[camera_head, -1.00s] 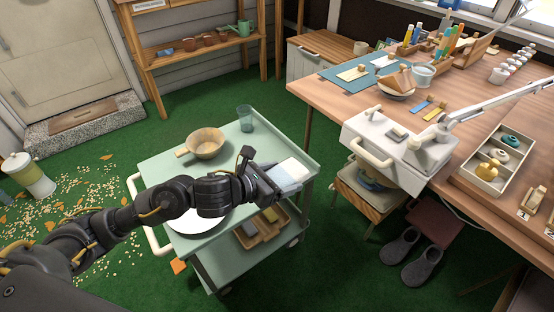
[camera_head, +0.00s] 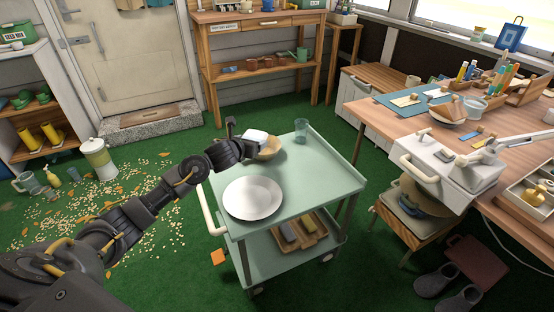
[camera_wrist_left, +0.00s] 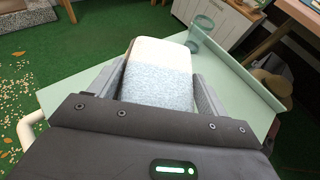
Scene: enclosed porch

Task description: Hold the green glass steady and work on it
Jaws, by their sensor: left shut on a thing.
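The green glass (camera_head: 301,127) stands upright on the far part of the green cart's top (camera_head: 318,178). It also shows in the wrist view (camera_wrist_left: 202,28), beyond the block. My left gripper (camera_head: 249,146) is shut on a white and pale blue block, perhaps a sponge (camera_head: 257,135). In the wrist view the block (camera_wrist_left: 158,75) sits between both fingers. The gripper is to the left of the glass, apart from it. The block and gripper partly hide a tan bowl (camera_head: 271,150); I cannot tell whether they touch it. My right gripper is not in view.
A white plate (camera_head: 253,198) lies on the cart's near left. A wooden tray (camera_head: 312,234) is on the lower shelf. The workbench (camera_head: 380,92) with a white machine (camera_head: 450,158) stands to the right. The cart top right of the plate is clear.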

